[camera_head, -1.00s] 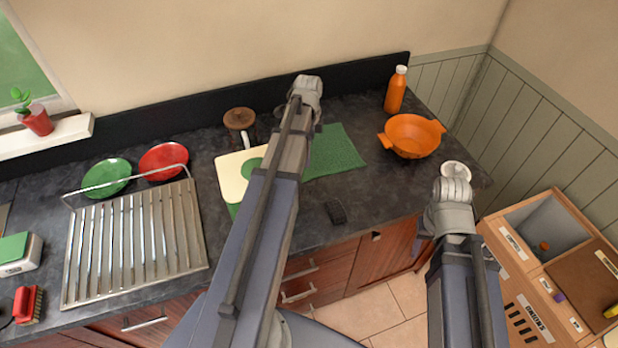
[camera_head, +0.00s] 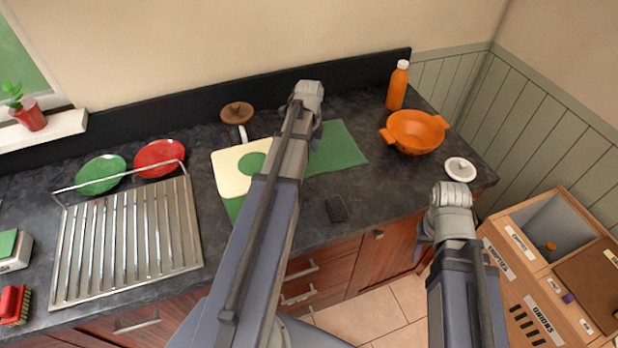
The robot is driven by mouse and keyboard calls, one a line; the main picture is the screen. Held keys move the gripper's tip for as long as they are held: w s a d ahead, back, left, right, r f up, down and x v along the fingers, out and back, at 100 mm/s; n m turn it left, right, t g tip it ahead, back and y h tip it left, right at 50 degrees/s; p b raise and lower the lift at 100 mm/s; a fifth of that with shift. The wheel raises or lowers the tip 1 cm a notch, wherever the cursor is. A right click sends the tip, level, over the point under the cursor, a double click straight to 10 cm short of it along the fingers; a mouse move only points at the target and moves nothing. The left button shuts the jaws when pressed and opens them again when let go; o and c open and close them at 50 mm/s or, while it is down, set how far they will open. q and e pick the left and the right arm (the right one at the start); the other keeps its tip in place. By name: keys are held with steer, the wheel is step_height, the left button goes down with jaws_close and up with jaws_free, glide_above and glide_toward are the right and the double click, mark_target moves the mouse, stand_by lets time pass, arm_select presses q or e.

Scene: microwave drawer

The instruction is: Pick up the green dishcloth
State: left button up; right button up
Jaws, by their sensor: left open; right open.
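The green dishcloth (camera_head: 338,150) lies flat on the dark counter, with its right part showing beside my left arm. My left arm crosses in front of its middle. A smaller green patch shows left of the arm, under a cream board with a green circle (camera_head: 237,172); I cannot tell if it is the same cloth. My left gripper (camera_head: 308,98) is over the back edge of the counter by the cloth's upper left corner, fingers mostly hidden, holding nothing that I can see. My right gripper (camera_head: 450,205) is off the counter's front right, apart from the cloth, and appears empty.
An orange colander (camera_head: 415,132), orange bottle (camera_head: 397,86) and white lid (camera_head: 460,169) stand right of the cloth. A small black item (camera_head: 336,209) lies in front of it. A metal rack (camera_head: 128,240) and red (camera_head: 160,157) and green (camera_head: 101,174) plates are at left.

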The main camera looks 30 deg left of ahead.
arm_select(q)
step_height(320, 180, down, 6)
steer(key=b, duration=0.5)
steer(key=shift+f, duration=0.15)
steer(key=shift+c, duration=0.8)
steer(key=c, duration=1.4)
step_height(320, 180, up, 12)
steer(key=p, duration=1.1)
steer(key=shift+p, duration=0.35)
jaws_close()
step_height(320, 180, up, 9)
steer(key=p, duration=0.9)
glide_above(309, 173)
